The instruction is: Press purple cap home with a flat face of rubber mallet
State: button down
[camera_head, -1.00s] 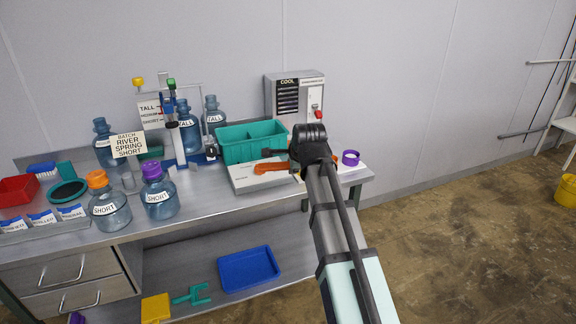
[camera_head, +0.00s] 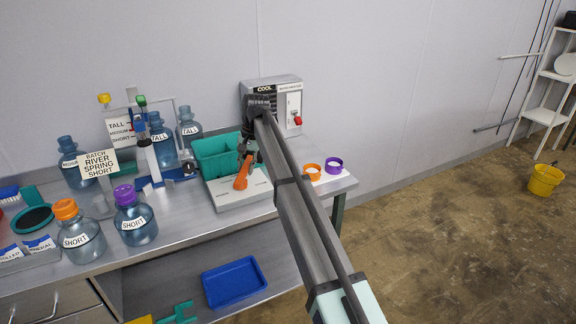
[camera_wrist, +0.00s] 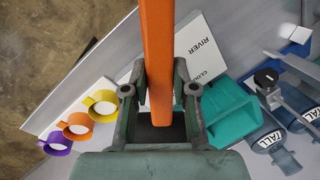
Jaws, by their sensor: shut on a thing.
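The bottle marked SHORT (camera_head: 137,226) with a purple cap (camera_head: 124,193) on its neck stands at the bench's front left. I cannot tell whether the cap is fully seated. My gripper (camera_wrist: 158,105) is shut on the orange handle (camera_wrist: 157,50) of the mallet, which runs up out of the wrist picture. In the head view, the mallet's orange part (camera_head: 243,172) shows below my dark gripper, over the pale board and right of the purple-capped bottle. The mallet's head is not clear in either view. The purple-capped bottle is not seen in the wrist view.
An orange-capped bottle (camera_head: 80,234) stands left of the purple-capped one. A batch sign (camera_head: 99,163) and a gauge stand (camera_head: 150,150) stand behind. A teal bin (camera_head: 215,155) is beside my gripper. Purple (camera_head: 333,164) and orange (camera_head: 312,171) rings lie at the right end.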

jog(key=s+a+r+n+h+p, duration=0.1)
jog(key=s+a+r+n, duration=0.3)
jog(key=a, duration=0.5)
jog(key=s+a+r+n+h, duration=0.1)
jog(key=s+a+r+n, duration=0.4)
jog(key=a+n, duration=0.3)
jog(key=s+a+r+n+h+p, duration=0.1)
jog(key=s+a+r+n, duration=0.4)
jog(key=a, duration=0.5)
jog(key=shift+s+a+r+n+t+p, duration=0.2)
jog(key=shift+s+a+n+t+p, duration=0.15)
jog(key=shift+s+n, duration=0.7)
jog(key=shift+m, duration=0.25)
